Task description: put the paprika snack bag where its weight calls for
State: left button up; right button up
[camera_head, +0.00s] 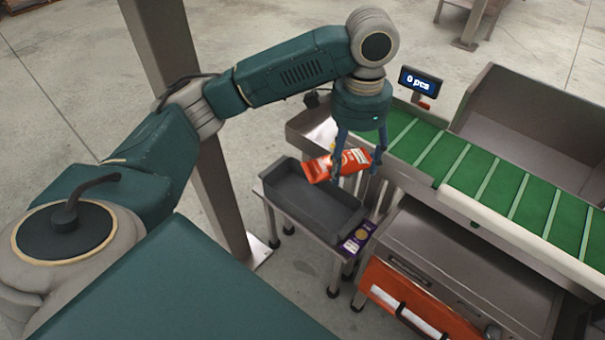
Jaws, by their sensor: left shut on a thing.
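My left gripper (357,172) is shut on the paprika snack bag (322,168), an orange-red bag with a pale label. It holds the bag level in the air, over the right back part of a dark grey tray (292,212). The tray looks empty and sits on a small metal stand. A green conveyor belt (470,172) with pale cleats runs just right of the gripper. A small display (420,82) behind it reads "0 pcs". My right gripper is not in view.
A purple packet (353,244) lies at the stand's right front corner. A metal cabinet (470,265) with an orange-red item (420,305) on its front stands below the belt. A metal bin (530,115) is behind the belt. A steel post (180,80) rises left of the stand.

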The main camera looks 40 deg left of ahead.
pick_arm(q)
jog(key=w+a+f+m+b, duration=0.5)
jog(key=w+a+f+b, duration=0.15)
jog(key=f, duration=0.35)
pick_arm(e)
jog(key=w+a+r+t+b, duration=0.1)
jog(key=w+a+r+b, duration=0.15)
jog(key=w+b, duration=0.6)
pick_arm(q)
jog(key=m, duration=0.7)
send_over(319, 215)
notch_tip(319, 215, down, 19)
notch_tip(319, 215, down, 7)
jog(key=shift+f+b, duration=0.15)
jog(key=shift+b, duration=1.05)
jog(key=shift+f, duration=0.9)
jog(key=shift+f+b, duration=0.6)
jog(key=shift+f, duration=1)
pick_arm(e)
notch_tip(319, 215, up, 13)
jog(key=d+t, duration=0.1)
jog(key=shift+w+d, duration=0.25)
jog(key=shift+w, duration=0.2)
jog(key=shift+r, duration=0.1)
